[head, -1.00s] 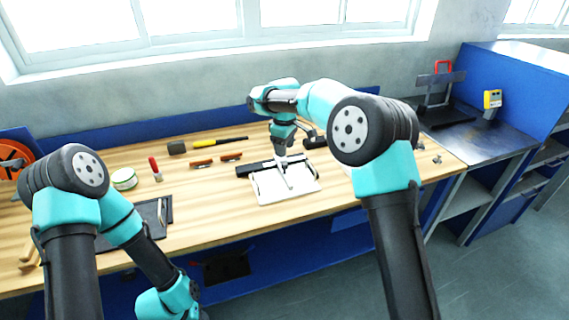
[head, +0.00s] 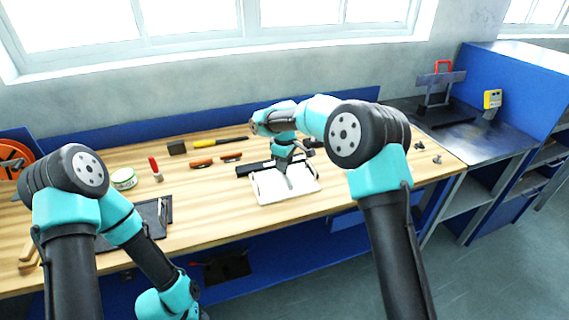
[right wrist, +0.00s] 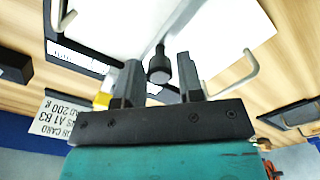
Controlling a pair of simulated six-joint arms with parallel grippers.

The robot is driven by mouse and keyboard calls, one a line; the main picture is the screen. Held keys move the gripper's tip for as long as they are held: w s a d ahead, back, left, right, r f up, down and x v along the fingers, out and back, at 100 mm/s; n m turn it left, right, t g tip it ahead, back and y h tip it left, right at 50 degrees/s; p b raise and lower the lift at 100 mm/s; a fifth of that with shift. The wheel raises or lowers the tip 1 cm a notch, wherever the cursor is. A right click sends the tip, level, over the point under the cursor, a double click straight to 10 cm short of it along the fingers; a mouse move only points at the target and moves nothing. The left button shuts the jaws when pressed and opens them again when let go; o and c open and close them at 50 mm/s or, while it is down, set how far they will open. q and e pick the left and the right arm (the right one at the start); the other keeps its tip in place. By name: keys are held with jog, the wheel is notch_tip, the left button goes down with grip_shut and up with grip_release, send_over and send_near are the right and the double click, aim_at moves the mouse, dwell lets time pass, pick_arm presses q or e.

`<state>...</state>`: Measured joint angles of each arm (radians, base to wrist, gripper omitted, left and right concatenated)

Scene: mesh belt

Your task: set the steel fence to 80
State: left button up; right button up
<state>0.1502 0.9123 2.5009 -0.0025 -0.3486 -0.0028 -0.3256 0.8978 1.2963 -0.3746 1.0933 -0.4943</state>
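A white board (head: 268,190) lies on the wooden bench. A black bar (head: 252,169) runs along its back edge. In the right wrist view, the board (right wrist: 235,32) carries a grey rod ending in a black knob (right wrist: 158,68), and a white graduated scale (right wrist: 78,54) lies in a black frame. I cannot tell which part is the steel fence, nor read its setting. My right gripper (head: 288,181) is low over the board. Its fingers (right wrist: 159,83) stand apart with the knob showing in the gap; contact is unclear. My left gripper is out of view.
A black mallet (head: 177,148), orange-handled tools (head: 202,163), a green-rimmed tin (head: 123,179) and a dark tray (head: 150,216) lie left of the board. A printed card (right wrist: 60,118) shows in the wrist view. A yellow device (head: 492,99) stands on the right-hand metal bench.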

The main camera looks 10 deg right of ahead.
grip_shut()
jog(key=shift+w+d, duration=0.15)
jog(key=shift+d, duration=0.55)
jog(key=shift+w+d, duration=0.15)
jog(key=shift+d, duration=0.55)
jog(key=shift+o, duration=1.7)
grip_release()
jog(key=shift+r, duration=0.1)
notch_tip(320, 180, up, 17)
jog(key=shift+r, duration=0.15)
